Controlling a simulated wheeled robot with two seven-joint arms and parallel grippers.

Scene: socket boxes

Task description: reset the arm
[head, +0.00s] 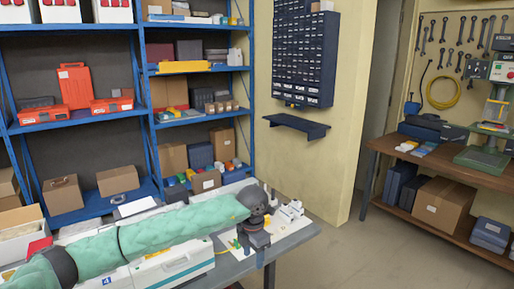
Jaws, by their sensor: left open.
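My left arm, in a green sleeve, comes in from the left and reaches across the grey table (300,240). My left gripper (248,247) is dark, points down at the table's right end and is open; I see nothing held in it. It is over or close to a white board (277,239) with small parts on it. White socket-like pieces (290,212) are just right of the gripper. My right gripper is not in view. The arm hides part of the table.
A white case (170,269) lies on the table beneath the arm. Blue shelving (149,125) with boxes and orange cases stands behind. A wooden workbench (400,149) with a large cardboard box (437,203) is at the right. The floor between table and workbench is clear.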

